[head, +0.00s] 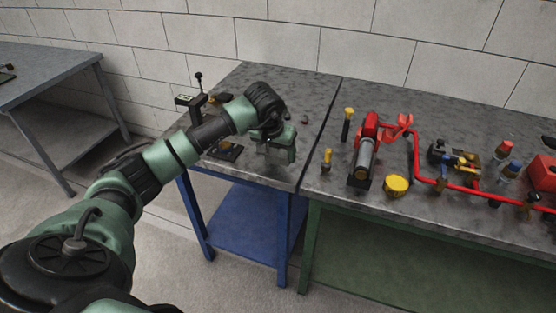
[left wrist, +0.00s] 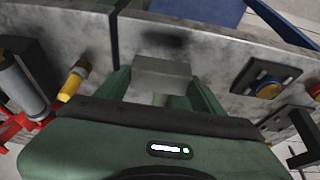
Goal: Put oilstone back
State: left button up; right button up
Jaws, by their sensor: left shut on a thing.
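The oilstone, a plain grey block (left wrist: 162,72), is between the two green fingers of my left gripper (left wrist: 161,85) in the left wrist view. The gripper is shut on it. A dark shadow lies on the worktop beyond the block, so it looks held above the surface. In the head view, my left gripper (head: 277,153) is over the front right part of the blue-legged table (head: 305,92); I cannot make out the block there. A dark square holder with a yellow round part (left wrist: 268,88) lies on the same worktop. My right gripper is not in view.
The green-legged bench (head: 330,183) adjoins on the right, with a red-and-grey pump (head: 365,150), a yellow cap (head: 397,185) and a yellow-handled tool (head: 327,159). The back right of the blue-legged table is mostly clear.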

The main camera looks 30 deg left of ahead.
aim_at(277, 158)
pick_arm(q)
notch_tip(277, 158, down, 4)
jog(key=shift+r+p, duration=0.1)
jog(key=shift+p, duration=0.25)
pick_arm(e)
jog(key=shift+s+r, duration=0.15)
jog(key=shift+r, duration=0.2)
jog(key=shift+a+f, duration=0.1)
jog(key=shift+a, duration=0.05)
pick_arm(q)
jog(key=shift+f+b, duration=0.2)
jog(key=shift+b, duration=0.1)
jog(key=o, duration=1.5)
jog(key=shift+c, duration=0.2)
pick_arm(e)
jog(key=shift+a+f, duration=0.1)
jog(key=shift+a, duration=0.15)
pick_arm(q)
jog(key=shift+r, duration=0.1)
